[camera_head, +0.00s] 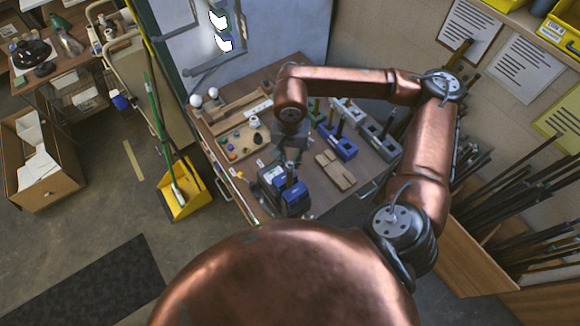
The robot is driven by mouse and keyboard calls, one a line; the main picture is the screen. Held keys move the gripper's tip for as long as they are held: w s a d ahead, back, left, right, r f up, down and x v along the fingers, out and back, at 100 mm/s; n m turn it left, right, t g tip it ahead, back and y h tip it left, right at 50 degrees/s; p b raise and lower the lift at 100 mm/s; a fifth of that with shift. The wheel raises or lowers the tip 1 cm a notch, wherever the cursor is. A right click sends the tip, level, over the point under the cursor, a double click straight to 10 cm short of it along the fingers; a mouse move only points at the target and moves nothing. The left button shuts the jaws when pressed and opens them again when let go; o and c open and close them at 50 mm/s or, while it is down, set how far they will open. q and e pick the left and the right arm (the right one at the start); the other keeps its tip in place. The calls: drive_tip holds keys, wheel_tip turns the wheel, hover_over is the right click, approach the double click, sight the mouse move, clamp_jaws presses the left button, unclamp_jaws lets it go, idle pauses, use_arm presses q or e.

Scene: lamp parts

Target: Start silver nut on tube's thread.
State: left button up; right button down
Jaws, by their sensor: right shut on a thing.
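My right gripper (288,158) points down over the workbench, just above a blue and dark vise-like block (291,197). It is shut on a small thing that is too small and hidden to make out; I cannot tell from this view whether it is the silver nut. A thin light upright piece shows between the gripper and the block, perhaps the tube. Its thread cannot be made out, nor whether anything touches it. My left gripper is not in view.
A wooden tray (226,152) with several small coloured parts lies left of the gripper. Flat wooden pieces (336,173) lie to the right. Blue (341,149) and grey holders with upright rods stand behind them. Two white balls (196,101) are at the bench's back left.

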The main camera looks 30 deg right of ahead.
drive_tip(key=shift+s+f, duration=0.15)
drive_tip(key=shift+f, duration=0.15)
drive_tip(key=m+b, duration=0.2)
drive_tip(key=m, duration=0.1)
drive_tip(key=shift+f, duration=0.1)
drive_tip(key=m+b, duration=0.1)
drive_tip(key=m, duration=0.2)
drive_tip(key=shift+s+d, duration=0.1)
drive_tip(key=shift+m, duration=0.4)
drive_tip(key=shift+m+b, duration=0.6)
drive_tip(key=shift+m, duration=0.4)
drive_tip(key=m+b, duration=0.1)
drive_tip(key=m, duration=0.3)
drive_tip(key=shift+s+m, duration=0.15)
drive_tip(key=shift+m, duration=0.25)
